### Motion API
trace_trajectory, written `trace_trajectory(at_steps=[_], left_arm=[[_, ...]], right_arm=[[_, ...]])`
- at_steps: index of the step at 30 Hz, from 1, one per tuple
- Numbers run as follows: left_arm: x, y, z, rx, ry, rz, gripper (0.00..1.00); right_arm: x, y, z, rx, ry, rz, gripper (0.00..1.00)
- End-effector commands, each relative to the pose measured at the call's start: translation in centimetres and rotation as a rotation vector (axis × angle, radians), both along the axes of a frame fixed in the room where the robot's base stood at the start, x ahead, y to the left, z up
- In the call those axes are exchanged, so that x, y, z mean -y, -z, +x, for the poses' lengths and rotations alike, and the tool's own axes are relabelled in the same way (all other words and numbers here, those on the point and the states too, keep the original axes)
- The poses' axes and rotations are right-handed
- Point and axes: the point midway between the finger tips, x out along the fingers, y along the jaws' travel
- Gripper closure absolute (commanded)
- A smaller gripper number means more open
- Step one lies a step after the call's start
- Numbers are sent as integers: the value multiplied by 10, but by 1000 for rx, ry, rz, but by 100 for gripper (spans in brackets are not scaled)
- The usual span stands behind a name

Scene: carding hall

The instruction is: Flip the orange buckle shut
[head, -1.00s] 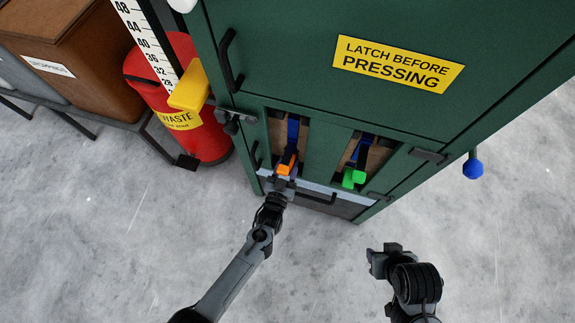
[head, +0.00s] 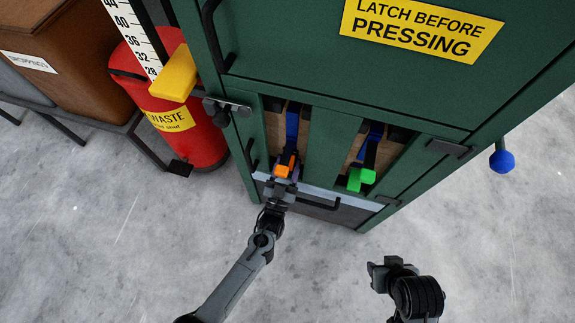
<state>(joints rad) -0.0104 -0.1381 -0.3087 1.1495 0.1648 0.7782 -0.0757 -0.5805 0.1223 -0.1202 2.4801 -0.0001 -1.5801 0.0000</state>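The orange buckle (head: 283,167) sits low on a blue strap (head: 292,124) in the left opening of the green cabinet (head: 330,150). My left gripper (head: 282,186) is right at the buckle, just below it. It hides the buckle's lower part, and I cannot tell whether it touches it or whether its fingers are open or shut. My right gripper (head: 388,268) hangs away from the cabinet over the floor at the lower right, with nothing seen in it. Its fingers are too unclear to tell open from shut.
A green buckle (head: 360,178) hangs on another blue strap in the right opening. A yellow block (head: 174,74) and a red waste bin (head: 190,135) stand left of the cabinet. A blue knob (head: 501,161) sticks out at right. The grey floor in front is clear.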

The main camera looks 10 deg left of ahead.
Motion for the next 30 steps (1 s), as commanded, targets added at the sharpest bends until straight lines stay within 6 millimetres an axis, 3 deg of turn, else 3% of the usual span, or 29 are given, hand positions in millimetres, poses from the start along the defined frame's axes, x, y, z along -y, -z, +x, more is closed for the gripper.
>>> trace_trajectory(at_steps=[3, 14, 30], left_arm=[[0, 0, 0, 0, 0, 0, 34], [-1, 1, -4, -2, 0, 0, 34], [-10, 30, -80, -3, 0, 0, 34]], right_arm=[[0, 0, 0, 0, 0, 0, 57], [-1, -3, 0, 1, 2, 3, 57], [-1, -31, 0, 0, 3, 4, 57]])
